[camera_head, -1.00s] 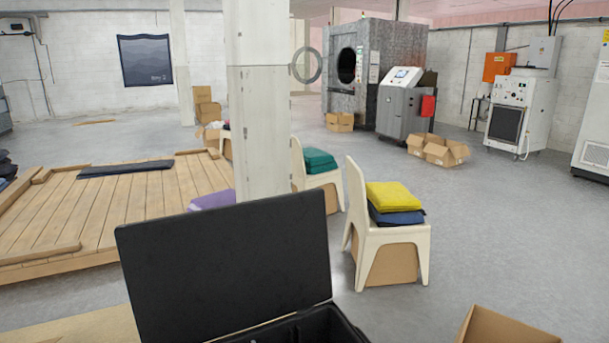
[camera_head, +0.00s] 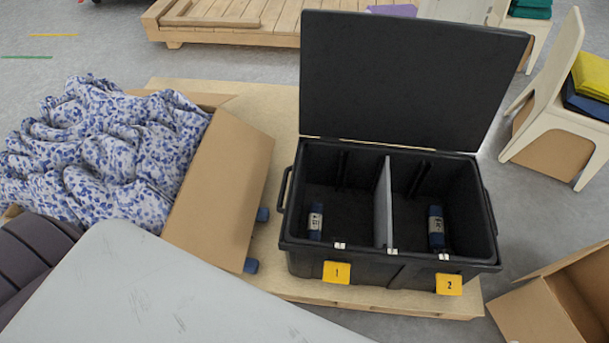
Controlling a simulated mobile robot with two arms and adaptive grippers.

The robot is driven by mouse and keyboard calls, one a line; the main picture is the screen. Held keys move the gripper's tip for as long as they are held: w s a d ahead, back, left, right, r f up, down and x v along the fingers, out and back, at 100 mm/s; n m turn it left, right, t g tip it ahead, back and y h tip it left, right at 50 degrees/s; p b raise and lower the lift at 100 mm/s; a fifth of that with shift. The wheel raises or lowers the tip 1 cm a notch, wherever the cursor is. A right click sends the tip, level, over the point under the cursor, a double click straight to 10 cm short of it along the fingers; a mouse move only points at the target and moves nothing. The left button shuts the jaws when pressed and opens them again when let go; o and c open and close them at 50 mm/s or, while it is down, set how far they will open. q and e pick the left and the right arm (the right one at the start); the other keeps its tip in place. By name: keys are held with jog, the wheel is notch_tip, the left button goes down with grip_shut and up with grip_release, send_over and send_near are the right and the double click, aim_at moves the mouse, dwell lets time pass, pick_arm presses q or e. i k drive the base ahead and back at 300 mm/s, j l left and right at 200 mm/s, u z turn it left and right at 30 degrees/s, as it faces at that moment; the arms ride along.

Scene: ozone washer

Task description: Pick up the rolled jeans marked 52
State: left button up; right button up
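An open black box (camera_head: 385,262) with its lid raised stands in the middle of the view. A grey divider (camera_head: 383,205) splits it into two compartments, with yellow tags 1 (camera_head: 337,272) and 2 (camera_head: 449,284) on the front. A dark blue roll with a white label (camera_head: 315,222) is in the left compartment. Another labelled blue roll (camera_head: 436,228) is in the right compartment. The label numbers are too small to read surely. Two more blue ends (camera_head: 262,214) (camera_head: 251,266) show beside a cardboard flap, mostly hidden. Neither gripper is in view.
The black box stands on a low wooden platform (camera_head: 400,306). A cardboard box (camera_head: 220,190) heaped with blue-patterned cloth (camera_head: 100,155) is at left. An open cardboard box (camera_head: 555,300) is at lower right. A chair (camera_head: 555,95) with folded cloths stands at right.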

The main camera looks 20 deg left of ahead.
aim_at(263, 214)
jog(key=u, duration=1.55)
